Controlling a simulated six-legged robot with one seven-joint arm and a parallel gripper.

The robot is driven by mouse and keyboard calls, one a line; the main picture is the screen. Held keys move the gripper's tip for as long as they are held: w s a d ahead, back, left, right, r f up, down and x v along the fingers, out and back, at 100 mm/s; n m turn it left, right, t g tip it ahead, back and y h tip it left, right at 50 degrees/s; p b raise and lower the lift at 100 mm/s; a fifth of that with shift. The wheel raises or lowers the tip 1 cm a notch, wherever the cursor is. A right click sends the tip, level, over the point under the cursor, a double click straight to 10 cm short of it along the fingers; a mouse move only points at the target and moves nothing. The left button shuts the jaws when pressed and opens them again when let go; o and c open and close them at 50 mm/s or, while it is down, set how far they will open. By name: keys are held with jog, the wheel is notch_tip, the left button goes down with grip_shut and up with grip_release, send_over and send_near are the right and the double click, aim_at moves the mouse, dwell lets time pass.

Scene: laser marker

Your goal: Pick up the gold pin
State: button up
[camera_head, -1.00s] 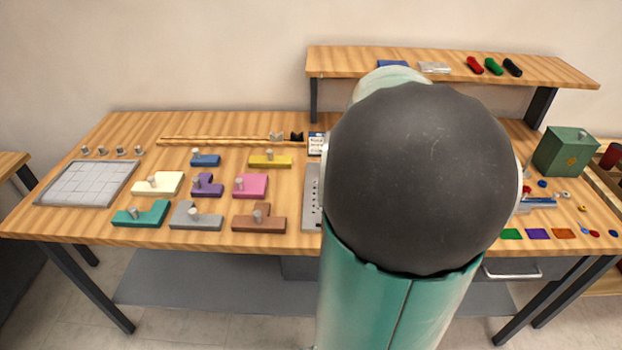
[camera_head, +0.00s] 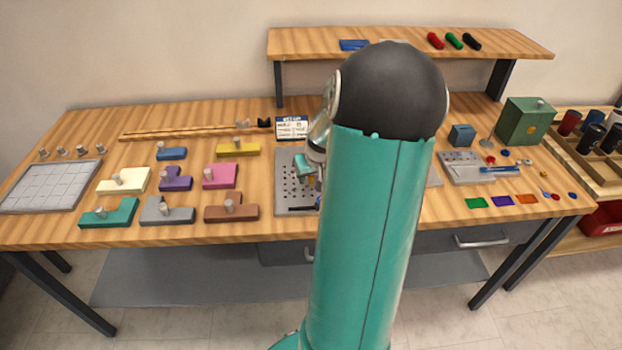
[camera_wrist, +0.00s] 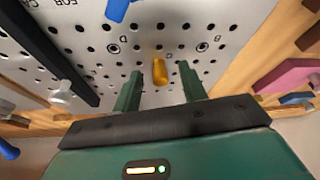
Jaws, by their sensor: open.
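The gold pin (camera_wrist: 159,71) shows in the wrist view, standing on a light grey board with rows of holes (camera_wrist: 190,18). My gripper (camera_wrist: 160,86) is open, with its two dark green fingers on either side of the pin in the picture and the pin centred between them. I cannot tell how far the fingertips are from the pin in depth. In the head view the pegboard (camera_head: 290,198) lies mid-table, partly hidden behind my arm.
In the wrist view, a black bar (camera_wrist: 48,50) lies on the board at left and a blue piece (camera_wrist: 117,9) is at the top. Coloured blocks, such as the pink one (camera_head: 220,175), stand left of the board. A parts tray (camera_head: 460,171) is right of my arm.

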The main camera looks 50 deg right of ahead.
jog(key=shift+d+f, duration=0.1)
jog(key=shift+f, duration=0.15)
grip_shut()
jog(key=shift+r, duration=0.1)
